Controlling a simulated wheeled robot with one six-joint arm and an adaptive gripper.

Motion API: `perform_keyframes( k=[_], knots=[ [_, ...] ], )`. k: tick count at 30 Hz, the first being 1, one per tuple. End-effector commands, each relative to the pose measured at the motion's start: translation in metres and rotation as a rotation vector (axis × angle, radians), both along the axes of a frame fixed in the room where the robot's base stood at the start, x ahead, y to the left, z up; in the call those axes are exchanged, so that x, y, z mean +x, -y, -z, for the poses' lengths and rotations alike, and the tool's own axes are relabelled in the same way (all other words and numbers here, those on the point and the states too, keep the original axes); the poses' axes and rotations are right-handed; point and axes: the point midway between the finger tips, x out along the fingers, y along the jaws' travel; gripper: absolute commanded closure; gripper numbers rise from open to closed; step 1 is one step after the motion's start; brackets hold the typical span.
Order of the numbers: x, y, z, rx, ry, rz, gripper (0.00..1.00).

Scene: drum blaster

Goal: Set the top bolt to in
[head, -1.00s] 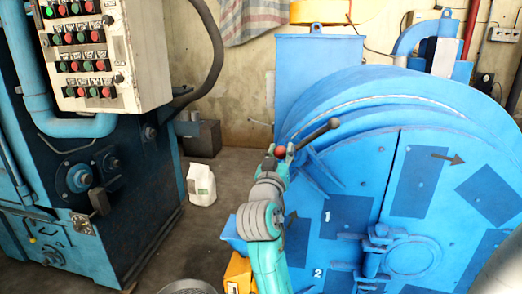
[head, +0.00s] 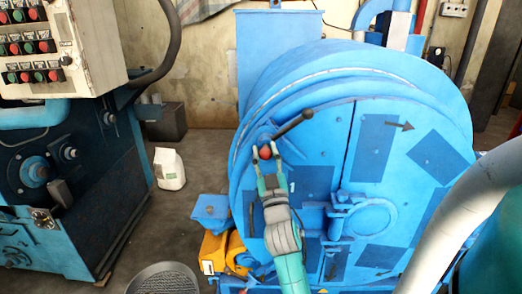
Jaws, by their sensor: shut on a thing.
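The blue drum blaster (head: 318,135) stands at the centre right, with its round door facing me. The top bolt (head: 294,123) is at the door's upper left, with a dark handle bar slanting up to the right and a red ball at its lower left end. My gripper (head: 266,152) reaches up from below, its two fingers on either side of the red ball and shut on it. Part of the bolt behind the fingers is hidden.
A control cabinet with several red and green buttons (head: 30,45) stands at the left. A white bag (head: 169,169), a round grate (head: 162,278) and a yellow part (head: 213,250) are on the floor side.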

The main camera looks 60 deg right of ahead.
Motion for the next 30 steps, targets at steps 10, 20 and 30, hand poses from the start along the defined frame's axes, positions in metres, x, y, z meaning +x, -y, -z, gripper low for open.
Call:
perform_keyframes(
  k=[10,20,30],
  knots=[
    [-0.0025,0.0025,0.0044,0.004,-0.004,0.004,1.0],
    [-0.0025,0.0026,0.0048,0.005,-0.005,0.005,0.37],
    [-0.0034,0.0002,0.005,0.003,-0.004,0.003,0.37]
  ],
)
